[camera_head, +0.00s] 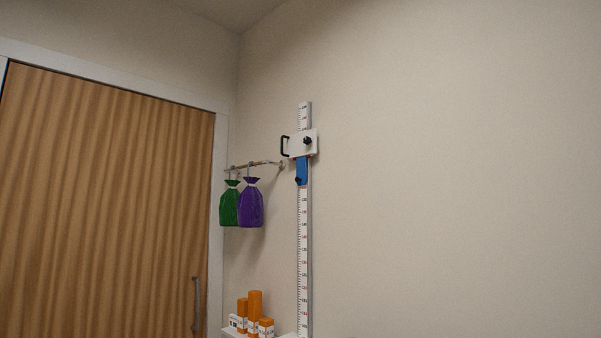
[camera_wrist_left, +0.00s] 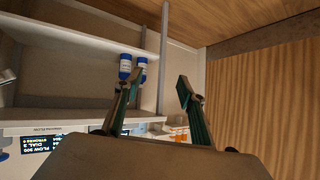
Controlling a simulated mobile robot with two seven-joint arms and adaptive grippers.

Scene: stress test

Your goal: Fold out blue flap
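The blue flap (camera_head: 302,171) hangs straight down against the wall-mounted height scale (camera_head: 303,250). It sits just under the white slider block (camera_head: 303,144), which has a black handle on its left and a black knob. My left gripper (camera_wrist_left: 158,82) shows in the left wrist view with its two fingers spread apart and nothing between them. It is not in the head view, and the flap is not seen in the left wrist view. My right gripper is in neither view.
Green (camera_head: 230,204) and purple (camera_head: 250,203) bags hang on a rail left of the scale. Orange bottles (camera_head: 254,312) stand on a low shelf. A wooden door (camera_head: 110,210) is at left. The wall right of the scale is bare. Shelves (camera_wrist_left: 70,120) with blue-and-white bottles show in the wrist view.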

